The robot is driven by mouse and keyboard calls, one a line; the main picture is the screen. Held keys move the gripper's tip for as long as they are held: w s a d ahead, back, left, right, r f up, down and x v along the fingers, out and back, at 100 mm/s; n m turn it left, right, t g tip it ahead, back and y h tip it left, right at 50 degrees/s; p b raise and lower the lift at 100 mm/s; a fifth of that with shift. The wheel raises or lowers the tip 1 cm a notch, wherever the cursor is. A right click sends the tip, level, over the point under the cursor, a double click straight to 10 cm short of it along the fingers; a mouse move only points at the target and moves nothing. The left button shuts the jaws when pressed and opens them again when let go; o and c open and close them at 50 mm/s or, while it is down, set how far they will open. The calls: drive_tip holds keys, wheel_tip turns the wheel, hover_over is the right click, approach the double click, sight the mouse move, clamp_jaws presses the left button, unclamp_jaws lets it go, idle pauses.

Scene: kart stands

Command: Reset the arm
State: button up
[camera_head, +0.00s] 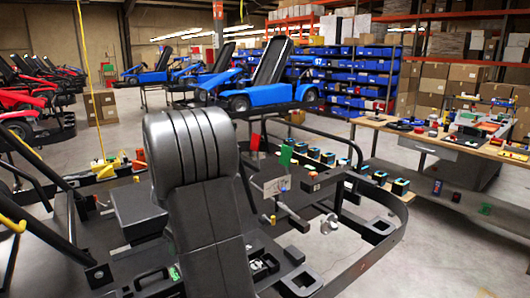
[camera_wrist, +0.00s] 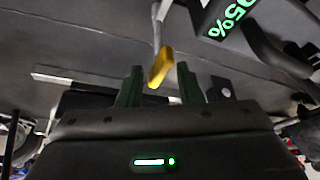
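My gripper (camera_wrist: 161,75) shows in the wrist view with two dark green fingers standing apart. A yellow-tipped grey rod (camera_wrist: 160,68) appears between or just beyond the fingertips, with a gap on each side; I cannot tell its distance. Nothing is visibly clamped. I cannot make out my gripper in the head view. There, a black kart seat (camera_head: 193,150) with a ribbed headrest fills the foreground, on a dark kart frame (camera_head: 385,245).
A workbench (camera_head: 440,139) with tools and small boxes stands at right. Blue karts (camera_head: 262,92) and red karts (camera_head: 25,100) are behind, before shelves of blue bins (camera_head: 350,78). Open floor (camera_head: 450,250) lies at lower right.

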drive_tip(key=shift+w+n+g+p, duration=0.1)
drive_tip(key=shift+n+g+p, duration=0.4)
drive_tip(key=shift+n, duration=0.6)
